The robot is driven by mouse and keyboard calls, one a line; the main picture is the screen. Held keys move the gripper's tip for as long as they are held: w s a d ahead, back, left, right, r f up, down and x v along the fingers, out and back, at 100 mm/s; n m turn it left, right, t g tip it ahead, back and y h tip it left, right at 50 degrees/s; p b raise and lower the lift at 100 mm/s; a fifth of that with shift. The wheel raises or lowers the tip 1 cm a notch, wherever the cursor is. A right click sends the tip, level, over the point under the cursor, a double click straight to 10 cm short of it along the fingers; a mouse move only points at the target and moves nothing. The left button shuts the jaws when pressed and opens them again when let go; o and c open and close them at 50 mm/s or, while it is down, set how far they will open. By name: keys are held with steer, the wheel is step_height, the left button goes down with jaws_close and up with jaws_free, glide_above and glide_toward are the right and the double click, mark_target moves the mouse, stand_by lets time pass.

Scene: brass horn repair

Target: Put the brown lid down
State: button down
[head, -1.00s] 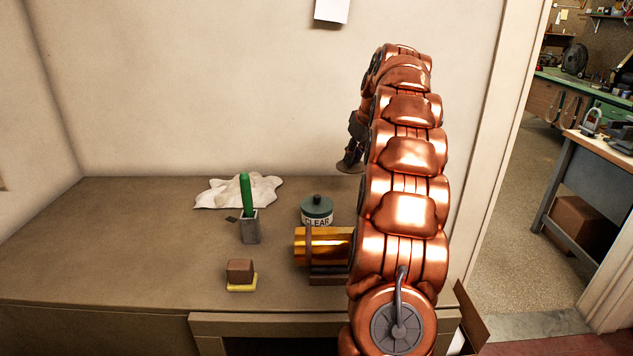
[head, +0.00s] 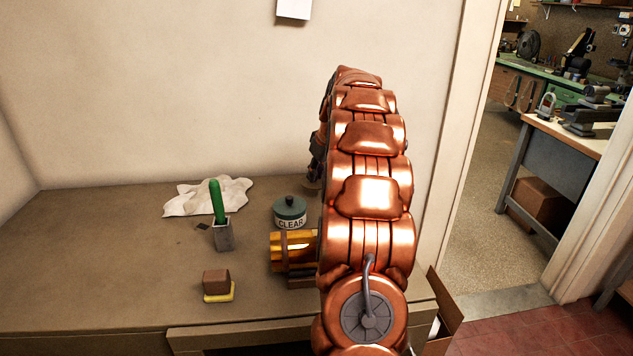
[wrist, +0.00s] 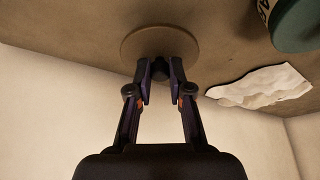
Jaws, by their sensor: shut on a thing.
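The brown lid (wrist: 134,44) is a round flat disc with a dark knob. In the wrist view my gripper (wrist: 160,73) is shut on the knob, with one finger at each side. The lid shows against the brown bench top; I cannot tell whether it touches it. In the head view my copper arm hides most of the gripper (head: 317,160), which is at the back of the bench, right of the green jar. Only a sliver of the lid may show there.
On the bench (head: 110,270) are a green jar (head: 290,207) labelled CLEAR, a white cloth (head: 190,200), a green-handled tool (head: 217,198) in a grey holder (head: 222,238), a brown block (head: 216,281) on a yellow base and a brass cylinder (head: 277,253). The bench's left side is clear.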

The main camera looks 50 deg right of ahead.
mark_target(317, 182)
steer(key=shift+s+f+p, duration=0.1)
steer(key=shift+f+p, duration=0.4)
steer(key=shift+f, duration=1.2)
steer(key=shift+f, duration=0.2)
steer(key=c, duration=1.1)
jaws_free()
steer(key=shift+r, duration=0.1)
steer(key=shift+o, duration=0.2)
steer(key=shift+r, duration=0.2)
steer(key=b+v, duration=0.3)
steer(key=v, duration=0.8)
steer(key=shift+r+b, duration=0.4)
steer(key=shift+s, duration=0.1)
steer(key=shift+r, duration=0.1)
